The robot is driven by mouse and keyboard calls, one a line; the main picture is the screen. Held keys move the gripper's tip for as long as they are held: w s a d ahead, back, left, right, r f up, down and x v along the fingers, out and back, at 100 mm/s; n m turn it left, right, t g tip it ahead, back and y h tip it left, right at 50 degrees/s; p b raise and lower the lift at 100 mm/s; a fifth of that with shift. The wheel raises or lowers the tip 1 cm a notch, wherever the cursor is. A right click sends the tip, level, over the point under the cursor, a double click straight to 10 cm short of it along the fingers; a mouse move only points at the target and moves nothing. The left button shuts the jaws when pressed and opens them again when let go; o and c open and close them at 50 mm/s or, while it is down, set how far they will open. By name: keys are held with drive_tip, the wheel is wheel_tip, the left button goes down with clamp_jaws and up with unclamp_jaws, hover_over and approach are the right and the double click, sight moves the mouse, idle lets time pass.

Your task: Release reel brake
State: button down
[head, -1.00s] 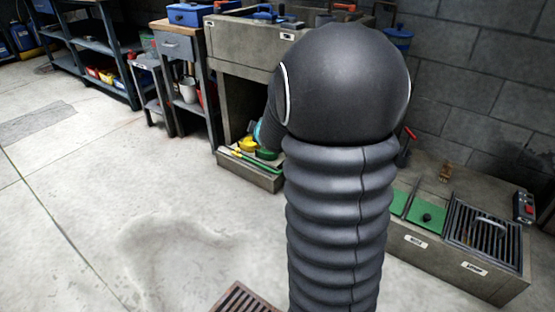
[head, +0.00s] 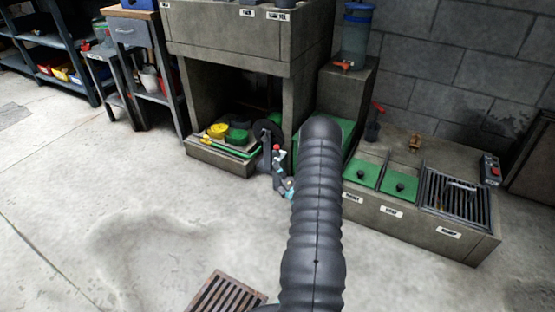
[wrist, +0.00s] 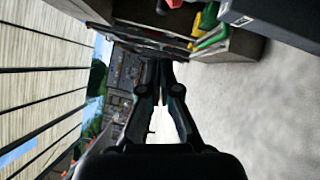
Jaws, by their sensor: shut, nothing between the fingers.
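A dark round disc (head: 268,130), which looks like the reel, stands upright at the front right of the low bay under the concrete counter in the head view. A grey upright with a red tip (head: 276,149) stands before it and may be the brake lever. My gripper (wrist: 160,68) is shut and empty in the wrist view, its two dark fingers together at the tips. In the head view, grey and teal parts of my wrist show just below the red tip, partly hidden by my arm. I cannot tell whether the fingers touch anything.
Green and yellow coils (head: 218,130) lie in the low bay. To the right is a low concrete bench with green lids (head: 398,184), a metal grate (head: 455,200) and a red-button box (head: 490,168). A rusty floor grate (head: 226,292) lies in front. The left floor is clear.

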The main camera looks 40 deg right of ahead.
drive_tip(key=s+f+t, duration=0.1)
drive_tip(key=s+f, duration=0.3)
drive_tip(key=f, duration=0.1)
drive_tip(key=shift+s+d+n+h, duration=0.15)
drive_tip(key=shift+s+n+h, duration=0.15)
drive_tip(key=shift+s+n, duration=0.1)
drive_tip(key=shift+w, duration=0.1)
approach(278, 151)
drive_tip(key=w+a+r, duration=0.1)
drive_tip(key=w+a, duration=0.3)
drive_tip(key=shift+w+d+r+b, duration=0.25)
drive_tip(key=shift+w+d+r, duration=0.2)
drive_tip(key=shift+w+d, duration=0.25)
drive_tip(key=shift+w+d+r+b, duration=0.25)
drive_tip(key=shift+w+d+r, duration=0.25)
drive_tip(key=shift+d, duration=0.3)
drive_tip(key=shift+w, duration=0.1)
